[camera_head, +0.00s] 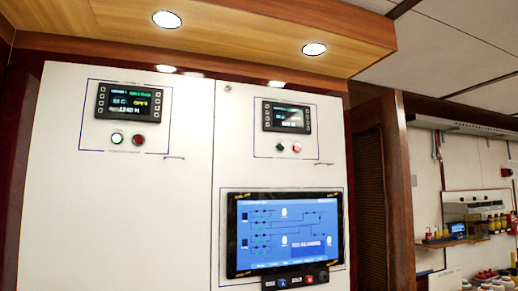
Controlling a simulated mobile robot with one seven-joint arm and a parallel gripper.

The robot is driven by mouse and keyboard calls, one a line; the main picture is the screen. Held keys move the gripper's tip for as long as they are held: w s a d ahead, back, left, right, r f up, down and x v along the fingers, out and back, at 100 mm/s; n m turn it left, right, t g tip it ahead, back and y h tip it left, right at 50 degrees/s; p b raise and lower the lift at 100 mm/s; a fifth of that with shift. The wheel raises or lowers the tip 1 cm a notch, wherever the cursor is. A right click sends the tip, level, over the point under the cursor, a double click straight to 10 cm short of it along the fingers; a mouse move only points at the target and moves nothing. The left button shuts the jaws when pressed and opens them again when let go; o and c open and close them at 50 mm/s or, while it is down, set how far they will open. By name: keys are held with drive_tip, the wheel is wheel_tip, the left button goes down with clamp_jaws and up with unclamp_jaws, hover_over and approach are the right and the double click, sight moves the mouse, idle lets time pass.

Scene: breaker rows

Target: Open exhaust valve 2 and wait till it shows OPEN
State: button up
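A large screen (285,232) with a blue diagram of lines and small symbols is set in the right panel door. Its labels are too small to read, and I cannot tell which symbol is exhaust valve 2 or its state. A small display (287,117) with a green button (279,147) and a red button (297,147) sits above it. My gripper is not in view.
A strip with small knobs (296,279) lies below the large screen. The cabinet (110,220) has two white doors with small handles. A wooden overhang (230,35) with lights runs above. Shelves with bottles (480,230) stand at the far right.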

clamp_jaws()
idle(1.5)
